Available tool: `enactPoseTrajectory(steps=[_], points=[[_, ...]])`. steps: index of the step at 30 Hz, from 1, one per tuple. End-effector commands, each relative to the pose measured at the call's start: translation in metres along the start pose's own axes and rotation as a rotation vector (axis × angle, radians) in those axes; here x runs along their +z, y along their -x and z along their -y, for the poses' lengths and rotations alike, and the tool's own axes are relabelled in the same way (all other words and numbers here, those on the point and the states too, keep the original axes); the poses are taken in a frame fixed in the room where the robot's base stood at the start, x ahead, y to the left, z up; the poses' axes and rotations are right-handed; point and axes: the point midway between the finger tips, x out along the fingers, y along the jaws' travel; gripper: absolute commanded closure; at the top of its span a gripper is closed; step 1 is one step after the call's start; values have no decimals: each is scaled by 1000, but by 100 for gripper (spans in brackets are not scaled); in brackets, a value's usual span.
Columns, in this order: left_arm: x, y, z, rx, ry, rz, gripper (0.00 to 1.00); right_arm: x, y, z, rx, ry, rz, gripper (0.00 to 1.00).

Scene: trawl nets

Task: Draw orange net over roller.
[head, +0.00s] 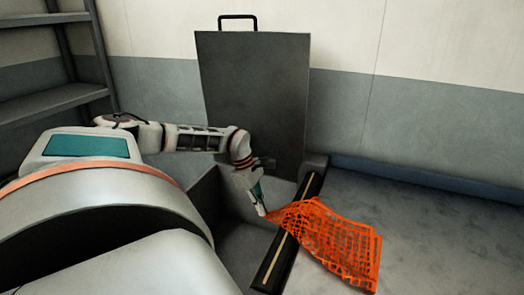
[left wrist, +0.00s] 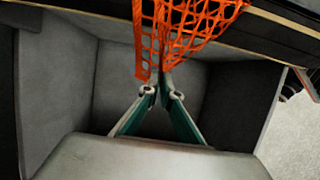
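The orange net (head: 335,240) is a mesh sheet lying mostly on the grey surface right of the roller. Its narrow left end crosses over the roller (head: 277,262), a dark bar with a pale yellow stripe. My left gripper (head: 263,212) is just left of the roller, pointing down. In the left wrist view its fingertips (left wrist: 162,93) close together at the lower end of the orange net (left wrist: 170,35), which hangs down from the roller's edge (left wrist: 275,38). The fingers pinch the net's end. My right gripper is not in view.
An open grey bin (head: 207,190) lies left of the roller, below my left gripper; its inside (left wrist: 65,90) looks empty. A tall dark panel (head: 252,100) with a handle stands behind. Metal shelves (head: 50,102) are at the far left. The grey surface (head: 445,235) at right is clear.

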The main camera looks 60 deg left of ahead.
Motion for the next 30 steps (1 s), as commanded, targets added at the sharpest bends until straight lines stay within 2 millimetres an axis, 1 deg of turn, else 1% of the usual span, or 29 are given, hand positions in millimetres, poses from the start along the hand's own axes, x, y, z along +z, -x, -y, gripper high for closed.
enactPoseTrajectory(steps=[1,7,9,10,17,19,20,27,28,29,30], points=[[-2,-3,0,0,1,-1,100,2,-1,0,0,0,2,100],[-1,-1,0,1,0,-1,100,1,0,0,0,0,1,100],[-1,-1,0,1,1,-1,79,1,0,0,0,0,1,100],[-2,-1,0,1,1,-1,77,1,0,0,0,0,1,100],[-1,-2,0,0,1,-1,77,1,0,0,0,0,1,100],[-1,-2,0,0,1,-1,62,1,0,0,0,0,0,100],[-1,-2,0,0,1,-1,56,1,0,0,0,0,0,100],[-1,-2,0,0,0,-1,56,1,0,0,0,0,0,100],[-1,-2,0,0,0,-1,51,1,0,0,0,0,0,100],[-1,-2,0,0,0,-1,44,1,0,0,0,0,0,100],[-1,-2,0,0,0,-1,33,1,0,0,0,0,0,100]])
